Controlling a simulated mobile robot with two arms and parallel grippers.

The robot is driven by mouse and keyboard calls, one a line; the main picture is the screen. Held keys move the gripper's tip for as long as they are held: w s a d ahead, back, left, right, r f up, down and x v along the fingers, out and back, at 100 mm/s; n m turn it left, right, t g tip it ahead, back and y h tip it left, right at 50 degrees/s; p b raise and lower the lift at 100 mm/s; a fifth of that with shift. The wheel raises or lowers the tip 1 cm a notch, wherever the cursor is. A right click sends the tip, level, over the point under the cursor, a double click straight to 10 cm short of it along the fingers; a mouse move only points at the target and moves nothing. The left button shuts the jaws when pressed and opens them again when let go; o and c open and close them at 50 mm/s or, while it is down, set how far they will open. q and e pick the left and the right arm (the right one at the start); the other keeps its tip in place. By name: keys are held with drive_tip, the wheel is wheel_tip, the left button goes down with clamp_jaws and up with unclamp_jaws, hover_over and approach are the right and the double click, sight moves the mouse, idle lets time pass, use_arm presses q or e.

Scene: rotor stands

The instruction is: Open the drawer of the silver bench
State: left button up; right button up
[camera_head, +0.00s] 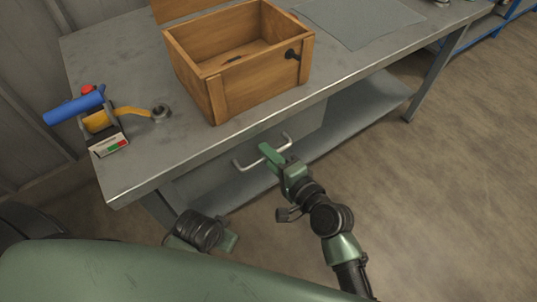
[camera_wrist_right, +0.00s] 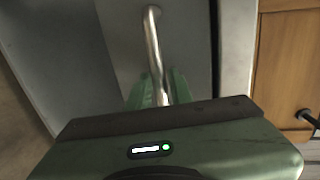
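The silver bench (camera_head: 350,75) stands ahead in the head view. Its grey drawer (camera_head: 307,128) is under the top's front edge and looks shut. A bent metal bar handle (camera_head: 243,165) sticks out from the drawer front. My right gripper (camera_head: 268,152) is at the middle of the handle. In the right wrist view the handle (camera_wrist_right: 152,40) runs between the green fingers (camera_wrist_right: 160,92), which look close against it on both sides. The drawer front (camera_wrist_right: 185,45) is behind it. Part of my left gripper (camera_head: 230,241) shows low in the head view; its fingers are not clear.
An open wooden box (camera_head: 212,95) with a dark knob stands on the bench top. A grey mat (camera_head: 360,20) lies at the back right. The floor (camera_head: 440,190) at right is clear.

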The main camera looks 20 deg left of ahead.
clamp_jaws()
idle(1.4)
